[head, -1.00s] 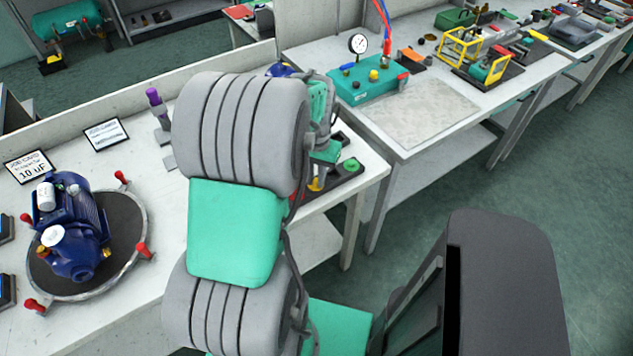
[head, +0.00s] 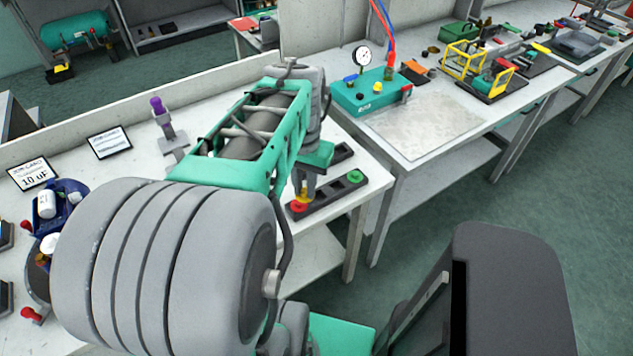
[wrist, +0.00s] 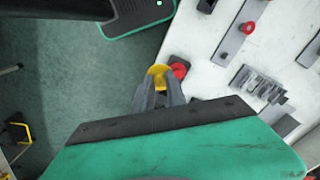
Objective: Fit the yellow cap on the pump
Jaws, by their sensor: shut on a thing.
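My gripper (head: 304,186) is shut on the yellow cap (head: 302,197) near the front right edge of the bench. The cap also shows between the fingertips in the wrist view (wrist: 157,71). It is close beside a red cap (head: 297,207) on a dark rack (head: 328,193); I cannot tell whether it clears the rack. A green cap (head: 355,176) sits at the rack's other end.
A purple-topped tool (head: 158,108) stands on the bench behind my arm. Two job cards (head: 109,143) stand at the back left; one reads 10 uF. A teal gauge box (head: 372,92) is on the neighbouring bench. A gap with floor lies right of the rack.

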